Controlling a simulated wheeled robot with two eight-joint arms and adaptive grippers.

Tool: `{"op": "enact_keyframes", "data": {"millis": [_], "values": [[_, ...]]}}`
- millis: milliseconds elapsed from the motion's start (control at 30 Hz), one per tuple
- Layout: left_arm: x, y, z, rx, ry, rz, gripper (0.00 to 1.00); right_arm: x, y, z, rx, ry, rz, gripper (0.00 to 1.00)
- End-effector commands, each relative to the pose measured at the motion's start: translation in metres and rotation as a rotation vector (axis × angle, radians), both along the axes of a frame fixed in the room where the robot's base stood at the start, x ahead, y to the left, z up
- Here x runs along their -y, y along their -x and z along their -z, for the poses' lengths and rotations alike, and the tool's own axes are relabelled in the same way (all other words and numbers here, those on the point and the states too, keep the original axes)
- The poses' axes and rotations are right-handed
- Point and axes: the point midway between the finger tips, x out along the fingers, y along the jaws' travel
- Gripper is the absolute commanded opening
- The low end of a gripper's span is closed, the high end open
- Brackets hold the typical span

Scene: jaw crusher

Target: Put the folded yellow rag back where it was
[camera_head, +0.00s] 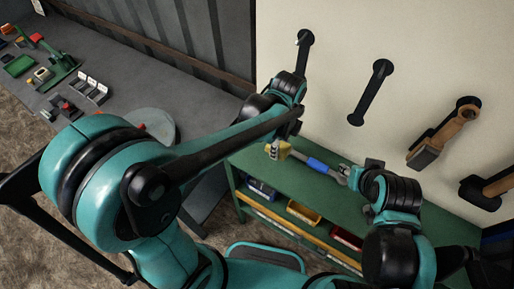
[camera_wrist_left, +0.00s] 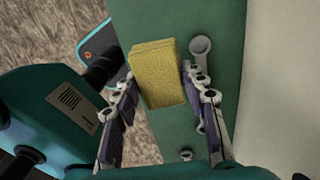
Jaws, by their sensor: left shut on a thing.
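The folded yellow rag (camera_wrist_left: 157,72) is a thick rectangular pad in the left wrist view. My left gripper (camera_wrist_left: 156,95) is shut on it, with one finger along each side. In the head view the rag (camera_head: 283,150) shows small beside my left gripper (camera_head: 275,150), over the green bench top (camera_head: 258,163). Whether the rag touches the top is not clear. My right gripper (camera_head: 347,175) is over the right part of the bench, and its fingers are too small to read.
A tool with a blue grip (camera_head: 318,165) is between the grippers; a grey ring end (camera_wrist_left: 200,46) shows beside the rag. Bins (camera_head: 304,212) sit on the shelf below. Black wall holders (camera_head: 370,92) and a wooden-handled hammer (camera_head: 440,138) are on the wall. A grey table (camera_head: 120,75) is left.

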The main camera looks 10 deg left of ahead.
Motion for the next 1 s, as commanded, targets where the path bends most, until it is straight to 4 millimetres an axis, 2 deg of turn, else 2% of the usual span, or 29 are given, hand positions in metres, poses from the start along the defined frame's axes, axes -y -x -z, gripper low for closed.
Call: {"op": "enact_keyframes", "data": {"millis": [200, 400, 567, 800, 1000], "values": [[-0.053, -0.014, 0.034, 0.0, 0.0, -0.008, 0.1, 0.0, 0.0, 0.008, 0.0, 0.0, 0.0, 0.4], [-0.088, -0.023, 0.055, 0.0, 0.0, -0.005, 0.1, 0.0, 0.0, 0.013, 0.0, 0.0, 0.0, 0.4], [-0.098, -0.025, 0.062, 0.0, 0.0, -0.002, 0.1, 0.0, 0.0, 0.014, 0.0, 0.0, 0.0, 0.4], [-0.098, -0.026, 0.096, 0.0, 0.0, -0.001, 0.1, 0.0, 0.0, 0.022, 0.0, 0.0, 0.0, 0.4], [-0.097, -0.025, 0.1, 0.0, 0.0, -0.001, 0.1, 0.0, 0.0, 0.022, 0.0, 0.0, 0.0, 0.4]]}}
